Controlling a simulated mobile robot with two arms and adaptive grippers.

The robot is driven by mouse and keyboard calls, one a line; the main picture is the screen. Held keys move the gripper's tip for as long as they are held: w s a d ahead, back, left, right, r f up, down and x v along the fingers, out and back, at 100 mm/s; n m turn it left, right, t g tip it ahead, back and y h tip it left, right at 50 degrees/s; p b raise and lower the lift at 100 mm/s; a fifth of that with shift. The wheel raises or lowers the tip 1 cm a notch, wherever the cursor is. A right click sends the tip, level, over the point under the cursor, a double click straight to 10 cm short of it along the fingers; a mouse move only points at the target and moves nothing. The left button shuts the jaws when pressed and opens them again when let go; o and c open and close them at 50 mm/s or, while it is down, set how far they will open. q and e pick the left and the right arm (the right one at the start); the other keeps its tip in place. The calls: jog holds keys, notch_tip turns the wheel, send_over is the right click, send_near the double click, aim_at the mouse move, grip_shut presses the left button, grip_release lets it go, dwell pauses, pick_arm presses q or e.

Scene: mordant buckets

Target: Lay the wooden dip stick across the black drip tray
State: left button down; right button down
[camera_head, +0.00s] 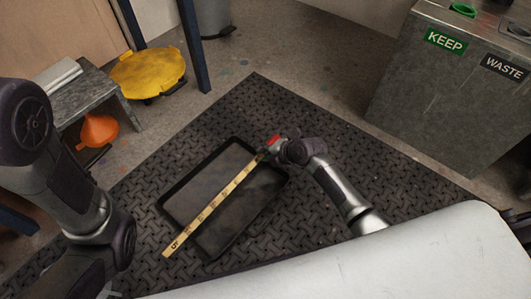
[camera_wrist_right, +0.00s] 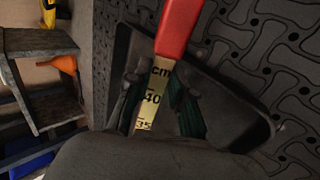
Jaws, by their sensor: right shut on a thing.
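The wooden dip stick (camera_head: 212,205) is a pale yellow ruler with black marks and a red end. The black drip tray (camera_head: 178,216) lies on the dark patterned mat. My right gripper (camera_head: 266,152) is shut on the stick near its red end, above the tray's far right side. The stick also shows between the fingers of this gripper (camera_wrist_right: 155,95) in the right wrist view. In the head view it runs over the tray, its free end past the near left rim. I cannot tell whether it touches the rim. My left arm shows, but not its gripper.
A grey bin unit (camera_head: 440,95) labelled KEEP and WASTE stands at the right. At the left are a grey bench (camera_head: 85,100), an orange funnel (camera_head: 98,130) and a yellow lid (camera_head: 148,72). The black mat (camera_head: 345,165) around the tray is clear.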

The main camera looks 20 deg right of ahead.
jog(key=c, duration=0.9)
grip_release()
jog(key=shift+c, duration=0.2)
jog(key=shift+s+d+r, duration=0.1)
jog(key=shift+r, duration=0.05)
jog(key=v, duration=1.1)
jog(key=shift+s+r, duration=0.2)
jog(key=shift+r, duration=0.05)
jog(key=shift+d, duration=0.1)
